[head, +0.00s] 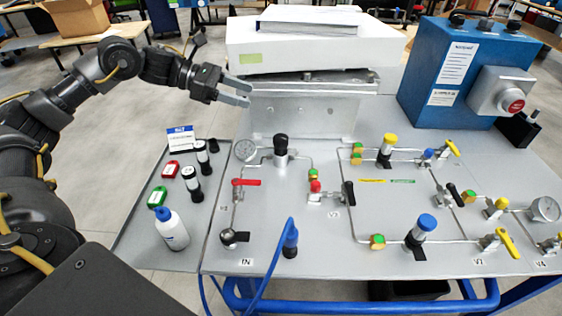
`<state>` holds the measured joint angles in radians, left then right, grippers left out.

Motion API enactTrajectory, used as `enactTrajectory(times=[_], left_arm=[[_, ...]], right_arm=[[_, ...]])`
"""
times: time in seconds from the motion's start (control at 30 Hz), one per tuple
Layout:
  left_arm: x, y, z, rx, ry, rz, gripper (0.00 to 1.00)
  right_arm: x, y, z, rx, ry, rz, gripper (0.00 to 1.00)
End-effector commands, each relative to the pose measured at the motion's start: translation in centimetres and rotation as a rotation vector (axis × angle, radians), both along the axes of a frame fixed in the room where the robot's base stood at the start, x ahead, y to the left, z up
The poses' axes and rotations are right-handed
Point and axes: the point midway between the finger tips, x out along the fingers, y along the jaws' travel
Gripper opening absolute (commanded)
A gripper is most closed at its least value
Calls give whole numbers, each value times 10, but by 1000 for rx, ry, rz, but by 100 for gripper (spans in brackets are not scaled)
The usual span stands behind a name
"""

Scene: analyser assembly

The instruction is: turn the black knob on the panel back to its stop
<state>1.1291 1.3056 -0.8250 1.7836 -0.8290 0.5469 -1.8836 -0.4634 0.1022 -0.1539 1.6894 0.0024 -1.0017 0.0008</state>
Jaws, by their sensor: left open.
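A black knob (281,139) tops an upright fitting on the left back part of the grey panel (300,240), near a round gauge (246,150). The frames do not show how far either is turned. My left gripper (249,94) is open and empty. It is in the air at the panel's back left, beside the white analyser box, apart from both knobs. My right gripper is not in view.
A white analyser box (315,45) stands on a grey block behind the panel. A blue box (462,70) with a red button is at the back right. Red, yellow, blue and black valve handles rise from the panel. Bottles and vials (172,228) stand on the left tray.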

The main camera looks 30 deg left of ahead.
Motion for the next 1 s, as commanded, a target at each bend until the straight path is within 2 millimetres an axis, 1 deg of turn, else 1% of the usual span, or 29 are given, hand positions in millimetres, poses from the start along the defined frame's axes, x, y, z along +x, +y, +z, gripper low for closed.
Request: enactTrajectory(times=[0.03,0.1,0.2,0.3,0.43,0.67,0.77,1.0], left_arm=[[0,0,-37,0,0,1,59],[0,1,-57,-1,-1,1,59],[-1,1,-78,-1,-1,2,59],[-1,2,-91,0,-1,3,59],[-1,2,-98,-1,-1,4,59],[0,0,-98,0,0,3,59],[4,-7,-101,-1,1,3,59],[22,-42,-117,-1,0,0,59]], right_arm=[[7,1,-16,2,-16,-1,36],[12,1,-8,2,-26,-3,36],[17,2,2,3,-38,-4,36],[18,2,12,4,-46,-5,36],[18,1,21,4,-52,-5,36],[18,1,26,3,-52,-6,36],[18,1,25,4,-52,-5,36],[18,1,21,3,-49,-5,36]])
